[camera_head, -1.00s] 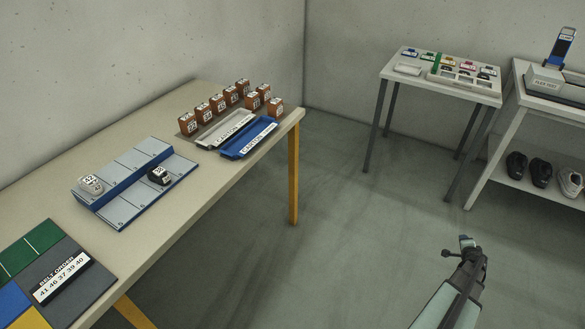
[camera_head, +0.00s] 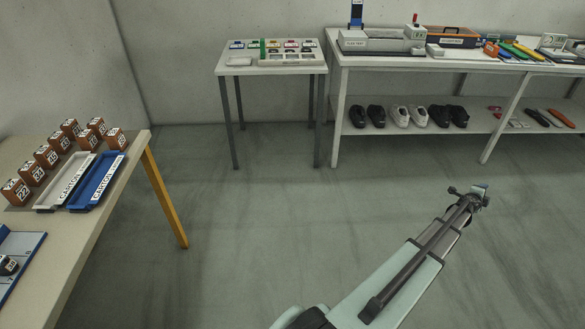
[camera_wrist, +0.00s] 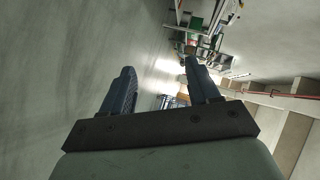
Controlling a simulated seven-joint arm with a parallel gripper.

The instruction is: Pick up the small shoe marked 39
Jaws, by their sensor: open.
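A small black shoe (camera_head: 8,265) with a white number label sits on the blue-edged grey rack (camera_head: 24,240), cut by the left edge of the head view. Its number is too small to read surely. My gripper (camera_head: 476,194) is out over the floor at the right, far from the rack. In the wrist view my gripper (camera_wrist: 160,85) has its two fingers apart with nothing between them. The rest of the rack is out of view.
Orange-brown numbered boxes (camera_head: 47,155), a white carton tray (camera_head: 68,182) and a blue carton tray (camera_head: 97,182) are on the left table. A small table (camera_head: 270,66) and a long bench (camera_head: 400,62) with shoes on its lower shelf stand at the back. The middle floor is clear.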

